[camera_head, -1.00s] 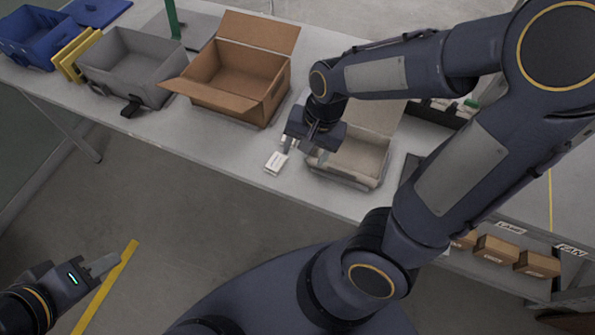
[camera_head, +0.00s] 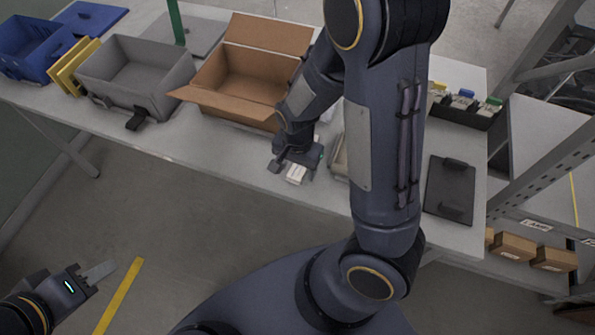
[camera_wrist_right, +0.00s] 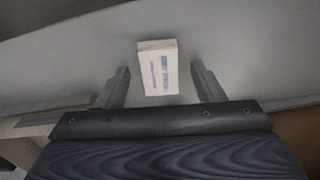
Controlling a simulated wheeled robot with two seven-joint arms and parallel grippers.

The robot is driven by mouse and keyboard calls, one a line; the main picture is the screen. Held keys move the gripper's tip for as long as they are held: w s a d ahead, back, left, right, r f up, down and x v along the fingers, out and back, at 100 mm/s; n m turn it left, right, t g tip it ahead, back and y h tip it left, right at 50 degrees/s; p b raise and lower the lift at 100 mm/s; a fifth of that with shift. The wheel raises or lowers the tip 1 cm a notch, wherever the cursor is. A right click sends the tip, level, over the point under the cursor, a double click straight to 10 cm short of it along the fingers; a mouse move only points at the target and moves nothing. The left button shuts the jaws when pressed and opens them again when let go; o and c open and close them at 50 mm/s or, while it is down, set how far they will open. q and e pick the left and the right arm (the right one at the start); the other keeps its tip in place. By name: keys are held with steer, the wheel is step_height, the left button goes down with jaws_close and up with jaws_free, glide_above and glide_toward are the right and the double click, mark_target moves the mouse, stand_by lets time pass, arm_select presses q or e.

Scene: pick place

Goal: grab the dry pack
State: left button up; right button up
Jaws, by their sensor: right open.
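The dry pack appears to be the small white box (camera_head: 296,174) near the table's front edge. In the right wrist view the box (camera_wrist_right: 158,68) is pale with a blue mark and lies just beyond and between the two fingertips. My right gripper (camera_head: 292,167) is over the box; in its wrist view the jaws (camera_wrist_right: 162,80) are open with a gap on each side of it. My left gripper (camera_head: 98,271) is low at the far left, away from the table; its finger opening is unclear.
An open cardboard box (camera_head: 240,75) stands behind and left of the right gripper. A grey bin (camera_head: 135,75) and a blue bin (camera_head: 30,45) are further left. A black lid (camera_head: 450,190) lies at right. My right arm hides much of the grey-beige tray (camera_head: 340,160).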

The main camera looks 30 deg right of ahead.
steer(key=c, duration=1.1)
steer(key=shift+o, duration=0.2)
steer(key=shift+r, duration=0.15)
